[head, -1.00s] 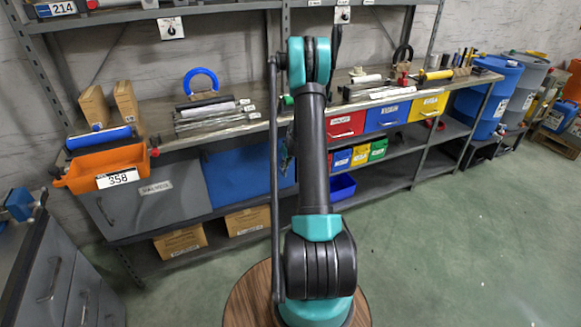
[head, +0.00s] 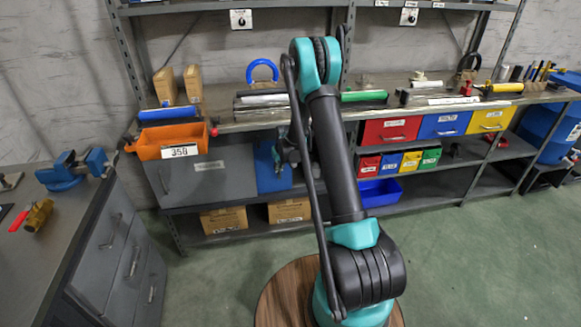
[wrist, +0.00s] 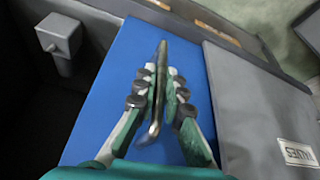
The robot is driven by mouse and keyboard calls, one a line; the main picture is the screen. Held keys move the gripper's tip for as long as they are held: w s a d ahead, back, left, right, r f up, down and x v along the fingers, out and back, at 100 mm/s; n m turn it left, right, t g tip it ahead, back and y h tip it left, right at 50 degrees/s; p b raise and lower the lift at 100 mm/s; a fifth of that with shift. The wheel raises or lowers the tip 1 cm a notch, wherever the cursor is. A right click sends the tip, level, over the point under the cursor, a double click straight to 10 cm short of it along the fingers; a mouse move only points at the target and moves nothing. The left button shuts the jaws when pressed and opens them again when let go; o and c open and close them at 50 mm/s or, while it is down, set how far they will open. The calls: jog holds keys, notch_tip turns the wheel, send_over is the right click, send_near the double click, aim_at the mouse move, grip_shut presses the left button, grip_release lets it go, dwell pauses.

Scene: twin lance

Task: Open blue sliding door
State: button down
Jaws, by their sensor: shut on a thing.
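The blue sliding door (head: 272,172) is in the lower cabinet under the workbench in the head view. It shows as a narrow blue strip beside the grey door panel (head: 205,175). In the wrist view the blue door (wrist: 105,105) lies under my gripper (wrist: 160,88). My gripper is shut on the door's upright metal handle (wrist: 161,55), with fingers on both sides of it. A dark opening (wrist: 30,95) shows beside the blue door, on the side away from the grey panel. My arm hides part of the cabinet in the head view.
Cardboard boxes (head: 223,220) sit on the shelf below the doors. A grey drawer cabinet (head: 120,245) with a blue vise (head: 75,168) is at the left. The green floor at the right is clear.

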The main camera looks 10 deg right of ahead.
jog(key=shift+a, duration=0.55)
jog(key=c, duration=1.6)
grip_release()
jog(key=v, duration=1.2)
jog(key=shift+s, duration=0.1)
